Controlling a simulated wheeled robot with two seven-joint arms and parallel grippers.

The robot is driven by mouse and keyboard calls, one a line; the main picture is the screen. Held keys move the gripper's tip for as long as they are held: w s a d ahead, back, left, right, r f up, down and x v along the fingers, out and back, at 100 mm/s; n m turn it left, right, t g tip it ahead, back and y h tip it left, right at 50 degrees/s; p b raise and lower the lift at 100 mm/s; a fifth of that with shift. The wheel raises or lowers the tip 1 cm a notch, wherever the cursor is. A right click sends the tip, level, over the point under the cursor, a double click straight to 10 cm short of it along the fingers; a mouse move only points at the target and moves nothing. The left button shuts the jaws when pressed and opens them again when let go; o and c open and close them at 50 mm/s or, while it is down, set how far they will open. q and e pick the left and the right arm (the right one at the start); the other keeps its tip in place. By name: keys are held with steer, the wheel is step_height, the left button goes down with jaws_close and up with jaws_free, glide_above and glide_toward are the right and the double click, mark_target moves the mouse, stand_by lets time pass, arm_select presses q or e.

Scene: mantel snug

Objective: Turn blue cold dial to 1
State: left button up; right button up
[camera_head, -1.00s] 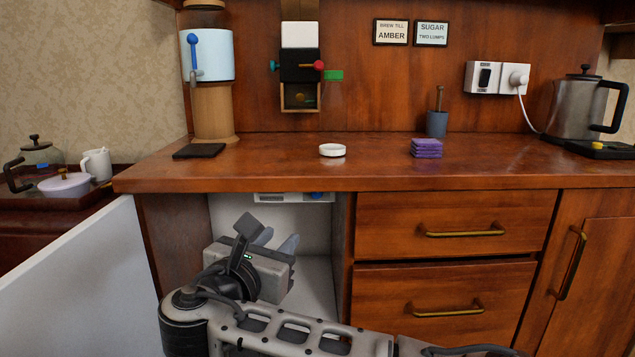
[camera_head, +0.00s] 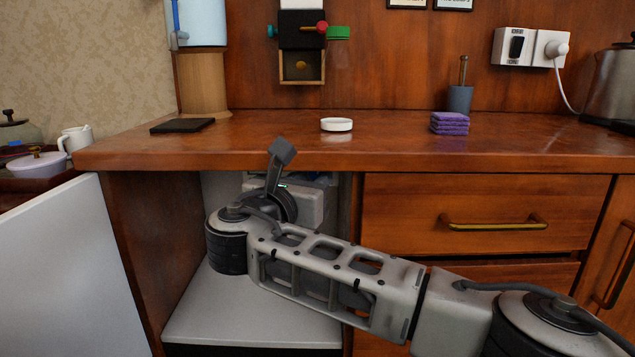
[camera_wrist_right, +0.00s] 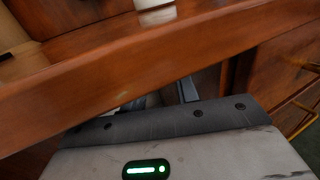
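The blue cold dial is not clearly visible. A narrow pale and bluish strip (camera_head: 322,179) shows under the counter's edge, above my right gripper, too small to make out. My right gripper (camera_head: 298,203) is inside the open white compartment, just under the counter, and its body hides its fingers in the head view. In the right wrist view, the finger bases of my right gripper (camera_wrist_right: 164,97) show partly below the counter edge, with their tips hidden, so I cannot tell whether they touch or hold anything. My left gripper is not in view.
The wooden counter (camera_head: 400,154) overhangs close above my right gripper. The open white door (camera_head: 65,265) stands at left, and drawers with a brass handle (camera_head: 495,225) are at right. A white round dish (camera_head: 336,124) and purple cloths (camera_head: 449,123) lie on the counter.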

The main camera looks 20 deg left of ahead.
steer(key=shift+w, duration=0.3)
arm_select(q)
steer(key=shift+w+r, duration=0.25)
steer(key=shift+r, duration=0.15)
arm_select(e)
jaws_close()
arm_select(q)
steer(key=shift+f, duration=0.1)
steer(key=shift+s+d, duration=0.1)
